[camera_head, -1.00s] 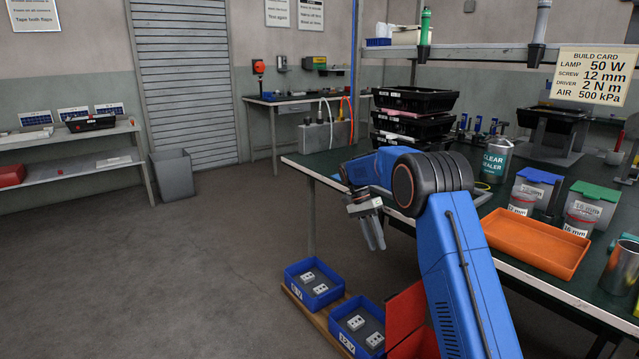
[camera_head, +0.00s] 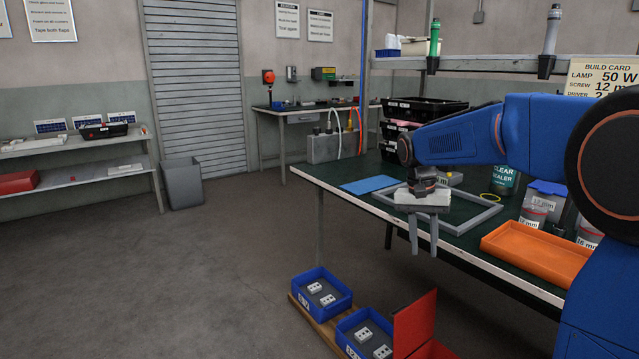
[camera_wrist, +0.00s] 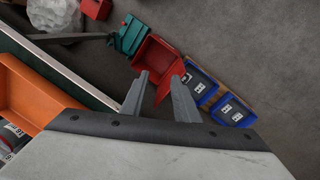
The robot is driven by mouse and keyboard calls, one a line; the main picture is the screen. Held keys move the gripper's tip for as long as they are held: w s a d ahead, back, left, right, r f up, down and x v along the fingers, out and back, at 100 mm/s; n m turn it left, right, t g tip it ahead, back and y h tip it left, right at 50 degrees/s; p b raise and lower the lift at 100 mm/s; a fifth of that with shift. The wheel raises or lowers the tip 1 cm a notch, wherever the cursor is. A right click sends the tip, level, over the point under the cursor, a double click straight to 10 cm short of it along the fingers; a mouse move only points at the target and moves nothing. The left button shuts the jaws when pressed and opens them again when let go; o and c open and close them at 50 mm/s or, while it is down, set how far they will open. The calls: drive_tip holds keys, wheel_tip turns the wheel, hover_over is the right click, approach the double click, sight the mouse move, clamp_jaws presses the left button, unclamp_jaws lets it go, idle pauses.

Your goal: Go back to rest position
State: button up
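My gripper (camera_head: 424,238) points down beside the front edge of the green-topped workbench (camera_head: 335,181), in front of a grey square frame lying on it. Its two fingers stand apart with nothing between them. In the wrist view the open fingers (camera_wrist: 160,100) hang above the floor, with an open red box (camera_wrist: 159,58) below them. My blue arm reaches in from the right in the head view and hides part of the bench and shelf.
An orange tray (camera_head: 535,252) is at the bench edge. Stacked black crates (camera_head: 425,108) stand farther back. The floor at left is clear.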

drive_tip(key=s+d+r+n+t+y, duration=0.1)
drive_tip(key=s+n+t, duration=0.1)
drive_tip(key=s, duration=0.7)
drive_tip(key=s+d+r+n+t, duration=0.1)
drive_tip(key=s, duration=0.8)
drive_tip(key=s+f+n+t, duration=0.1)
drive_tip(key=s+f, duration=0.2)
drive_tip(key=s, duration=0.4)
drive_tip(key=s+f+n+t, duration=0.1)
drive_tip(key=s+f+t, duration=0.1)
drive_tip(key=s+f, duration=0.2)
drive_tip(key=shift+s+n+y, duration=0.3)
drive_tip(key=shift+s+n, duration=0.1)
drive_tip(key=shift+s, duration=1.25)
